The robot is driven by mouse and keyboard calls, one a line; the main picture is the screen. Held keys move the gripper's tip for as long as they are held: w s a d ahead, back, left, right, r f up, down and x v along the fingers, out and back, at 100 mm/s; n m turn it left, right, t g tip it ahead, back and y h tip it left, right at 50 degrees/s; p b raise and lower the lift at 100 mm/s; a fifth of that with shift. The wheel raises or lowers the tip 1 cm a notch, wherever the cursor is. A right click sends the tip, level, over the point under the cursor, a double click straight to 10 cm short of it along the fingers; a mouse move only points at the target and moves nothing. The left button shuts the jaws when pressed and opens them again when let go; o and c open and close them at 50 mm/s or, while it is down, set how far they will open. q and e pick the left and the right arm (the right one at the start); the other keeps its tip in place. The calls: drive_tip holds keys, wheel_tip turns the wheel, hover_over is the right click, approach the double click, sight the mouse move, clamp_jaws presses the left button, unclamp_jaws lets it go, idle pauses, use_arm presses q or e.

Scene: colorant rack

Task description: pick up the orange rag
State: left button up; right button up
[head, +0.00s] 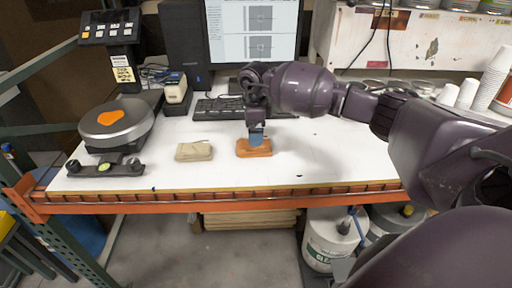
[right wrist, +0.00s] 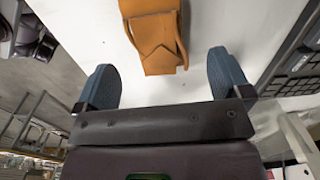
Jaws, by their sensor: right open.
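The orange rag (head: 254,149) lies folded on the white tabletop, right of a folded beige cloth (head: 194,151). My right gripper (head: 256,134) is just above the rag in the head view and covers part of its far side. In the right wrist view the orange rag (right wrist: 158,42) is ahead of the fingers, between their lines. My right gripper (right wrist: 166,78) has its two blue-grey fingers spread apart with nothing between them. In the head view I cannot tell if the fingers touch the rag. My left gripper is not in view.
A scale (head: 117,124) with an orange patch stands at the left. A keyboard (head: 225,109) and monitor (head: 253,35) are behind the gripper. White cups (head: 487,88) stand at the far right. The orange front beam (head: 300,200) marks the table edge. The tabletop right of the rag is clear.

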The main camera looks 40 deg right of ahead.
drive_tip(key=shift+f, duration=2.7)
drive_tip(key=shift+s, duration=0.1)
drive_tip(key=c, duration=1)
wheel_tip(320, 180, up, 20)
drive_tip(key=shift+r, duration=0.1)
drive_tip(key=shift+o, duration=1)
drive_tip(key=shift+c, duration=0.7)
